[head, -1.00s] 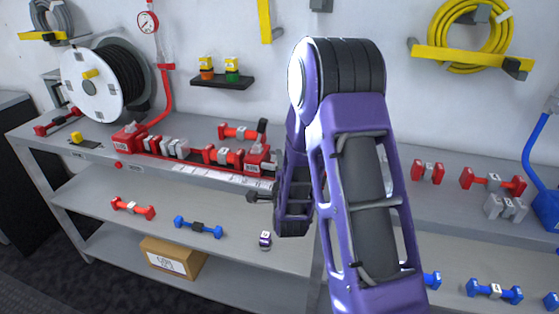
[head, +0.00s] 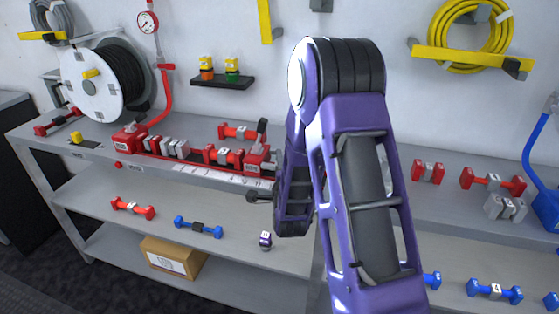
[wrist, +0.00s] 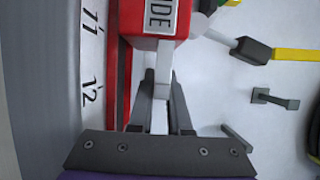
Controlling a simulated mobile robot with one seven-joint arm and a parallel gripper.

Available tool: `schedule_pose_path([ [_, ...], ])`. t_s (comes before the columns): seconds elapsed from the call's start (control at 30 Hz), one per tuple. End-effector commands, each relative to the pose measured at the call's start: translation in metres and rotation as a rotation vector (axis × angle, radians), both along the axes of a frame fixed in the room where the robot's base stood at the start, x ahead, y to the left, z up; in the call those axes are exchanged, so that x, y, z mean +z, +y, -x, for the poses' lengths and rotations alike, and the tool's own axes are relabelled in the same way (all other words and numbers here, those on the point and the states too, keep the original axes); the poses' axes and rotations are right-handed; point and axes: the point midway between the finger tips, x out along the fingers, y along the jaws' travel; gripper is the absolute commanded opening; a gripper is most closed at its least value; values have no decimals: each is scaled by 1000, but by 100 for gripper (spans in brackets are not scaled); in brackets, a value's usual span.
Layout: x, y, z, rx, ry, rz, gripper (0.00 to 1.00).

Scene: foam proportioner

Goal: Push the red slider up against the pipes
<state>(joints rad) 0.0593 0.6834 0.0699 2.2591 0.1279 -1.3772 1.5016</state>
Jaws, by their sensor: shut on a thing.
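The red slider (head: 256,160) sits on the rail at the right end of a row on the upper shelf. Its label, partly reading "IDE", shows on the red block in the wrist view (wrist: 158,18). The row holds grey pipes (head: 167,147) and a red-ended piece with a grey middle (head: 224,156), next to the slider's left; I cannot tell whether they touch. In the wrist view my gripper (wrist: 161,95) is shut on a light grey bar (wrist: 162,78) that meets the red block. In the head view my arm hides most of the gripper.
A red end block (head: 130,137) stands at the row's left. A scale strip (head: 215,174) runs along the front of the rail. Another red-ended pipe (head: 238,131) lies behind the row. A hose reel (head: 92,85) stands at the back left.

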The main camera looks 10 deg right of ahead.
Motion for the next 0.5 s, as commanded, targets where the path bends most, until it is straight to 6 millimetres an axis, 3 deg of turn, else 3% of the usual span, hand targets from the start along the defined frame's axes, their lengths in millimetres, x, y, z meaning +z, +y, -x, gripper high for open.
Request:
schedule_pose_path([
  [0.1,1,7,-5,1,-3,-1,0],
  [0.3,1,46,-28,4,-5,-2,0],
  [0.5,2,70,-41,0,-5,0,0],
])
